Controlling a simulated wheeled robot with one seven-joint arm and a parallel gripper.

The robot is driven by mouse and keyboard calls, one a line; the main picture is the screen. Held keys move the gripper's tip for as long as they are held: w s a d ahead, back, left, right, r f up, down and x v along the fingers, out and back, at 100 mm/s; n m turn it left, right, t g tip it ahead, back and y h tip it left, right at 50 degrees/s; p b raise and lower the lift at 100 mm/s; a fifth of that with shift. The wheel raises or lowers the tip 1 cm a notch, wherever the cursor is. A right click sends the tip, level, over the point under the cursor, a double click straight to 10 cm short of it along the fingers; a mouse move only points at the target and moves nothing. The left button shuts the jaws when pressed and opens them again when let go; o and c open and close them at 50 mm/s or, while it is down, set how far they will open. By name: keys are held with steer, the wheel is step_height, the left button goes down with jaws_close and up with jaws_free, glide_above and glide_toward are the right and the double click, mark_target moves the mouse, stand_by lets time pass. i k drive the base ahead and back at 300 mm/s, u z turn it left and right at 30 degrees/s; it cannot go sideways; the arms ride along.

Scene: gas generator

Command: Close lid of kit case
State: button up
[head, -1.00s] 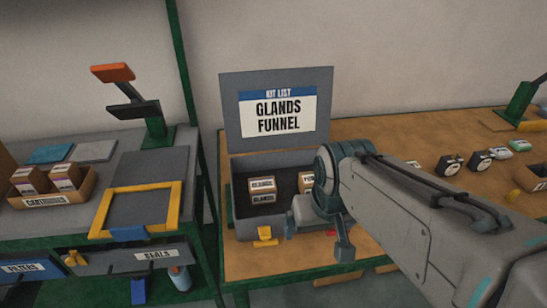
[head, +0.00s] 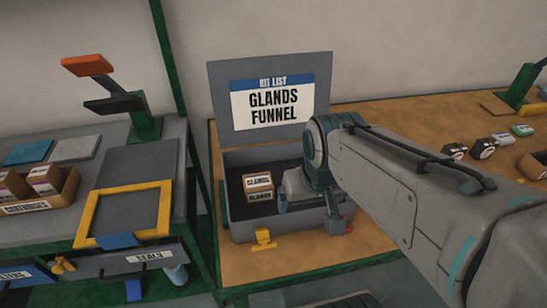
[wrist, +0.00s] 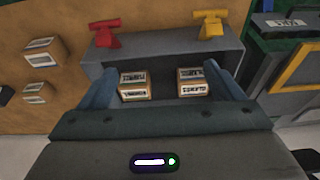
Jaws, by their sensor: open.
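The grey kit case (head: 238,215) stands on the tan bench with its lid (head: 222,100) open and upright behind it. The lid's inside bears a "GLANDS FUNNEL" list (head: 275,105). A glands box (head: 258,186) sits inside the case; the wrist view shows two boxes, one on the right (wrist: 193,82) and one on the left (wrist: 134,86). My gripper (head: 312,205) is over the case's right part, in front of the lid. Its fingers are wide apart and empty in the wrist view (wrist: 165,85). The second box is hidden by my gripper in the head view.
A yellow latch (head: 264,240) and a red latch (wrist: 104,32) are at the case's front. Small boxes (wrist: 45,52) lie on the bench beside the case. A yellow-framed tray (head: 165,212) is on the left bench. A gap separates the benches.

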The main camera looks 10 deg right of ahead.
mark_target(271, 98)
steer(key=k, duration=0.7)
steer(key=u, duration=0.65)
steer(key=k, duration=1.15)
steer(key=z, duration=0.15)
steer(key=i, duration=0.55)
steer(key=z, duration=0.85)
steer(key=i, duration=1.4)
steer(key=u, duration=0.75)
